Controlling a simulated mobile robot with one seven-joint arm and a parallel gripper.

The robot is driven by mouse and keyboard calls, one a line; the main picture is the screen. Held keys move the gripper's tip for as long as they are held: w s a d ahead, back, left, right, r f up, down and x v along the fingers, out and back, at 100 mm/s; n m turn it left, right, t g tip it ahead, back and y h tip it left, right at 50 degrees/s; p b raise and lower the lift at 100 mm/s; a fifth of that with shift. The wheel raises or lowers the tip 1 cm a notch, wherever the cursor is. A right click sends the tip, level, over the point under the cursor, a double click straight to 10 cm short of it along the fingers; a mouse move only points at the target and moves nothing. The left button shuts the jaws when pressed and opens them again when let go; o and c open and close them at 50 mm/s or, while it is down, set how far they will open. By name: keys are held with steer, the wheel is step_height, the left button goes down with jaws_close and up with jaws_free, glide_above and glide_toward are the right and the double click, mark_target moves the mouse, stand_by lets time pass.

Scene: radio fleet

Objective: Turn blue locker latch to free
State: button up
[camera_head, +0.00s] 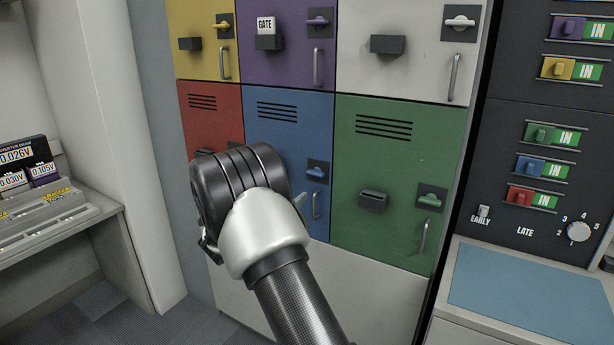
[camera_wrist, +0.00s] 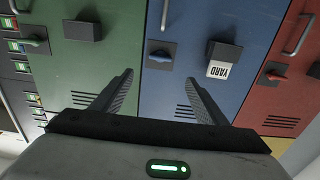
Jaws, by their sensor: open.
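The blue locker (camera_head: 290,128) is in the lower row in the head view, between the red and green lockers. Its blue latch (camera_head: 316,173) sits on a dark plate at the door's right side, above a metal handle (camera_head: 316,205). In the wrist view, the picture is turned over and the blue latch (camera_wrist: 160,56) on the blue door (camera_wrist: 188,50) shows beyond my fingertips. My gripper (camera_wrist: 160,77) is open and empty, its fingers spread to either side below the latch, apart from it. In the head view my wrist and hand hide the door's lower left.
A dark box with a YARD tag (camera_wrist: 222,65) juts from the blue door. The green locker (camera_head: 385,170) and red locker (camera_head: 212,125) flank it, with their own handles and boxes. A panel of coloured sliders (camera_head: 545,165) stands right; a worktop (camera_head: 60,235) is left.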

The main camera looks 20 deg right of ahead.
mark_target(313, 175)
steer(key=p+x, duration=0.1)
steer(key=x, duration=1.4)
steer(key=shift+w+d, duration=0.1)
steer(key=shift+w, duration=0.05)
steer(key=shift+c, duration=0.2)
steer(key=c, duration=1)
